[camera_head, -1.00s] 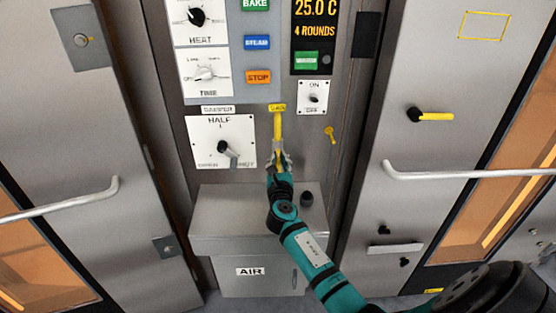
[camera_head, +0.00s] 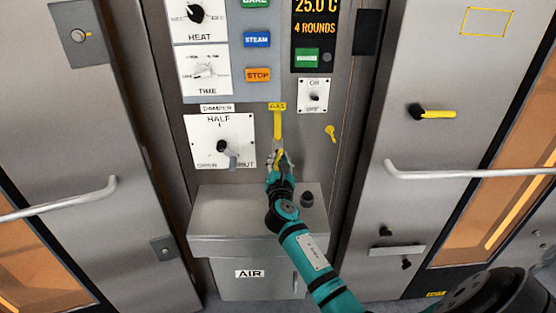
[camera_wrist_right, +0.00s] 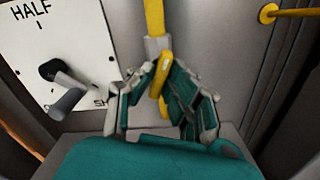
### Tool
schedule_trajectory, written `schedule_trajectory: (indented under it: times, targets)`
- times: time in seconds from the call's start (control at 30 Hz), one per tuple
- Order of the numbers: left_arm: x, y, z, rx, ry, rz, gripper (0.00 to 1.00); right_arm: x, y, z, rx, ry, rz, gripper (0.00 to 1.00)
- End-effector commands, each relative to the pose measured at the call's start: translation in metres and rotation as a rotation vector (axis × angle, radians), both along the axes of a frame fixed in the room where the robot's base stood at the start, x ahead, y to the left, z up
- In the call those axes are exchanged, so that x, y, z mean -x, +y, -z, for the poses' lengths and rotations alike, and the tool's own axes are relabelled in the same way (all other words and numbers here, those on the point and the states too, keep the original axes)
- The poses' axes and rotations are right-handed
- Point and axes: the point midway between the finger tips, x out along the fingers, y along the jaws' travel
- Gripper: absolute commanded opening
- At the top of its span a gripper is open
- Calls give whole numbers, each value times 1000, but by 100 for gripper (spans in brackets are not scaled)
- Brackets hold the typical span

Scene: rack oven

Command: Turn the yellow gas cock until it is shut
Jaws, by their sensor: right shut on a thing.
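The yellow gas cock's lever (camera_wrist_right: 163,78) shows in the right wrist view just below a grey fitting on the yellow gas pipe (camera_wrist_right: 154,18). The lever points mostly down and leans slightly. In the head view the pipe (camera_head: 278,124) runs down from the yellow GAS label (camera_head: 277,106). My right gripper (camera_head: 280,158) is at the lower end of this pipe. In the wrist view its fingers (camera_wrist_right: 160,92) are on both sides of the lever and shut on it. The fingers hide part of the lever. My left gripper is not in view.
The damper plate (camera_head: 205,130) with its dark knob and grey lever is close on the left. A small yellow key-shaped piece (camera_head: 331,133) is on the right. A grey metal box (camera_head: 235,215) juts out below. Door handles (camera_head: 450,174) stand out at both sides.

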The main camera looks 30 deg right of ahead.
Motion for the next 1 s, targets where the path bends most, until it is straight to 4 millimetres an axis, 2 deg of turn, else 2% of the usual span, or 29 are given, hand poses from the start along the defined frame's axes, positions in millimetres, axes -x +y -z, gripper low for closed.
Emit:
schedule_trajectory:
  times: [0.4,0.83,1.0]
  targets:
    - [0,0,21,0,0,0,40,0,1,3,-306,-186,0,0]
    - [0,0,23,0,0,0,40,0,1,2,-355,-215,0,0]
    - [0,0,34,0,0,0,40,0,1,4,-491,-300,0,0]
